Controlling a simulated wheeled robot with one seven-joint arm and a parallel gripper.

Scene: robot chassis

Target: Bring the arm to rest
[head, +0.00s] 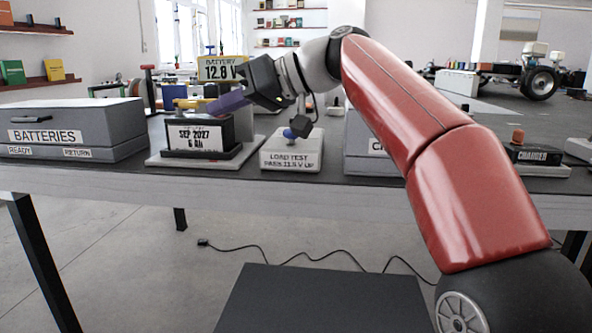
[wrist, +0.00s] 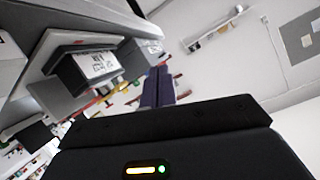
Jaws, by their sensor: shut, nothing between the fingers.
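My gripper (head: 232,101) is at the end of my red arm, above the bench and pointing left in the head view. Its purple-grey fingers are together with nothing between them. In the wrist view the fingers (wrist: 157,88) also show closed, pointing away from the camera. The fingers are in front of the battery display reading 12.8 V and just above the dark battery (head: 196,136) labelled SEP 2027. Whether they touch the battery cannot be told from these views. The battery also shows tilted in the wrist view (wrist: 95,66).
The grey bench (head: 110,179) holds a BATTERIES box (head: 105,120) at left, a load-test block with a blue knob (head: 291,158) and a charger (head: 538,156) at right. Part of a grey box is hidden behind my arm. Space above the bench's left part is open.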

